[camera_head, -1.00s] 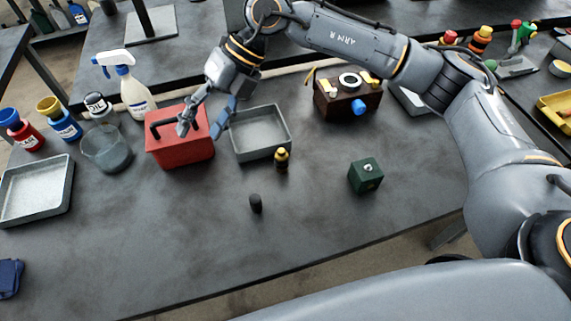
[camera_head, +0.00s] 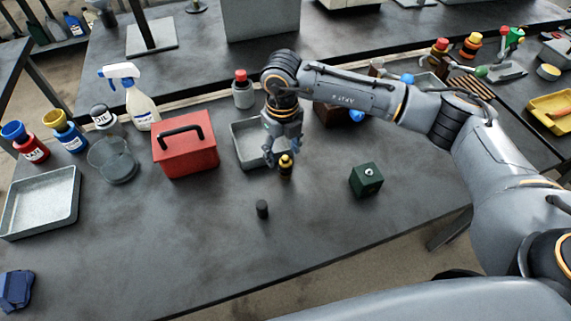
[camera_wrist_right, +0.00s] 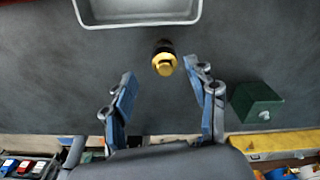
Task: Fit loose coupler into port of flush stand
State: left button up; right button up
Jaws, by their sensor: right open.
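A small black coupler-like piece with a brass-yellow top (camera_head: 286,168) stands upright on the table, just in front of the grey tray. It also shows in the right wrist view (camera_wrist_right: 163,64). My right gripper (camera_head: 277,158) is open above and close beside it; in the wrist view the piece lies ahead, between the lines of the two spread fingers (camera_wrist_right: 160,82). Nothing is between the fingers. My left gripper is not in view.
A short black cylinder (camera_head: 262,209) stands in front. The grey tray (camera_head: 243,158) is partly behind my gripper. A red toolbox (camera_head: 186,157) and a glass bowl (camera_head: 113,163) stand left. A brown box (camera_head: 330,117) is partly hidden by my arm.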

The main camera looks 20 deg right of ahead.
aim_at(286, 158)
jog(key=f, duration=0.1)
jog(key=f+p, duration=0.1)
jog(key=f, duration=0.1)
jog(key=f+p, duration=0.1)
jog(key=shift+s+d+f, duration=0.1)
jog(key=shift+d+f, duration=0.05)
jog(key=shift+d, duration=0.2)
jog(key=shift+f, duration=0.5)
grip_shut()
